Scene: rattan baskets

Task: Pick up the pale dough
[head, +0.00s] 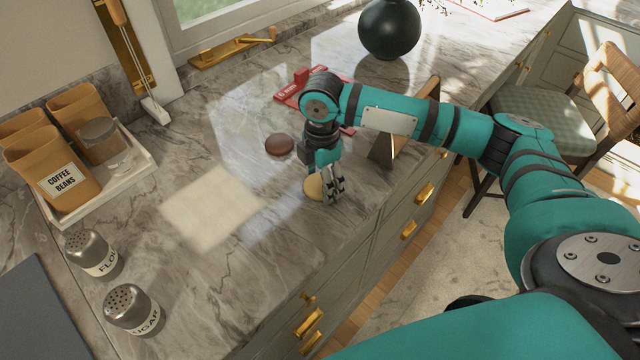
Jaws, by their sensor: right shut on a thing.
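The pale dough (314,188) is a small tan round on the grey marble counter, partly hidden by my right gripper. My right gripper (332,198) points down at it and is shut on its right side. The dough appears to be at counter height; I cannot tell whether it is lifted. A brown dough round (279,145) lies behind and to the left of it, apart from the gripper. My left gripper is not in view.
A pale square sheet (212,207) lies left of the gripper. Flour (92,254) and sugar (131,309) shakers stand front left. A white tray (140,160) holds canisters. A red object (292,92) and black vase (390,28) are behind. The counter's front edge runs right.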

